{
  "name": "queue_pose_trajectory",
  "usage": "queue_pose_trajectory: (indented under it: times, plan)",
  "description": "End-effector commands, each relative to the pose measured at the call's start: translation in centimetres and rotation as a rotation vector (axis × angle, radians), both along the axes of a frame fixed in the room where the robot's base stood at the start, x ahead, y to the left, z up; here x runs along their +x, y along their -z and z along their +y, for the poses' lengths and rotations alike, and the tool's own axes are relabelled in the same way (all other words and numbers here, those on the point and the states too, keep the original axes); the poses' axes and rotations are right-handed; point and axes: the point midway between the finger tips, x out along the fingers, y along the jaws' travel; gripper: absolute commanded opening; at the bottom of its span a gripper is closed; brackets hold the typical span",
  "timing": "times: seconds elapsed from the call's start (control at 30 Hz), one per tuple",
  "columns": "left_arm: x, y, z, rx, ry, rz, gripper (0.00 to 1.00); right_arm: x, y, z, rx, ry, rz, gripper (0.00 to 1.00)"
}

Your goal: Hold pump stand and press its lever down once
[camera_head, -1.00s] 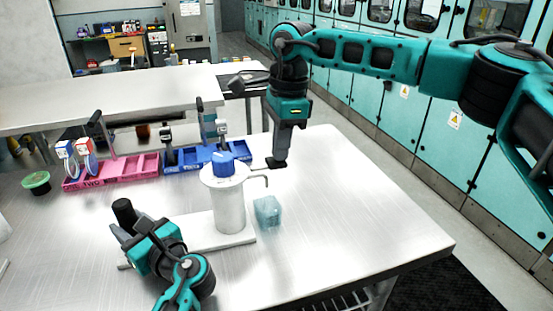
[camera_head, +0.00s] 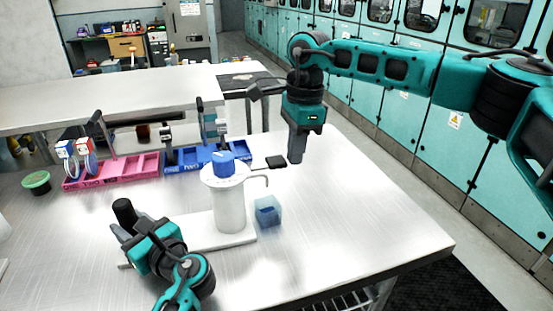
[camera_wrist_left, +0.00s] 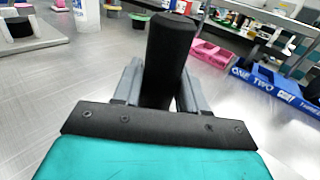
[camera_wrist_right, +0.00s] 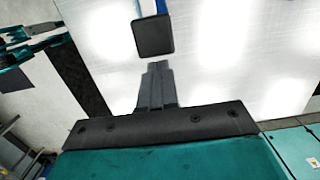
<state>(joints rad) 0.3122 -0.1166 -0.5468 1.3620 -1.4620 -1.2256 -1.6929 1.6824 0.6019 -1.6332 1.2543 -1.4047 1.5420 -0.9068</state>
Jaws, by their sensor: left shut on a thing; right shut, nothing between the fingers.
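The pump stand has a white cylinder (camera_head: 230,205) with a blue cap (camera_head: 223,163) and a bent spout (camera_head: 262,178), on a white base plate (camera_head: 238,238). My left gripper (camera_head: 124,225) is shut on a black upright post (camera_head: 122,208) at the plate's left end; the post fills the left wrist view (camera_wrist_left: 168,55) between the fingers. The black lever pad (camera_head: 276,162) sticks out right of the cap. My right gripper (camera_head: 295,160) is shut and empty, just right of the pad. In the right wrist view the pad (camera_wrist_right: 153,37) lies ahead of the fingertips, apart from them.
Pink bins (camera_head: 110,172) and blue bins (camera_head: 190,158) line the back, with a green bowl (camera_head: 37,182) at far left. The table's right half (camera_head: 350,220) is clear.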

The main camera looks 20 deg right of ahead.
Motion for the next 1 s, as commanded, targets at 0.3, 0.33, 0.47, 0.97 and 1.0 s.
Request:
queue_pose_trajectory:
  times: [0.3,0.33,0.47,0.97,1.0]
  plan:
    - [0.0,0.0,0.1,0.004,-0.002,0.002,0.0,0.1,-4.6,-0.4,0.002,0.001,-0.006,0.0]
    - [0.0,0.0,0.1,0.004,-0.002,0.002,0.0,0.1,-5.3,-0.5,0.001,0.0,-0.005,0.0]
    - [0.0,0.0,0.1,0.005,-0.002,0.001,0.0,0.1,-8.0,-0.7,0.0,0.0,-0.003,0.0]
    - [0.0,0.0,0.1,0.005,-0.002,0.001,0.0,0.0,-11.9,-1.2,-0.001,0.0,0.002,0.0]
    - [0.0,0.0,0.1,0.005,-0.002,0.001,0.0,0.0,-11.9,-1.2,-0.001,0.0,0.002,0.0]
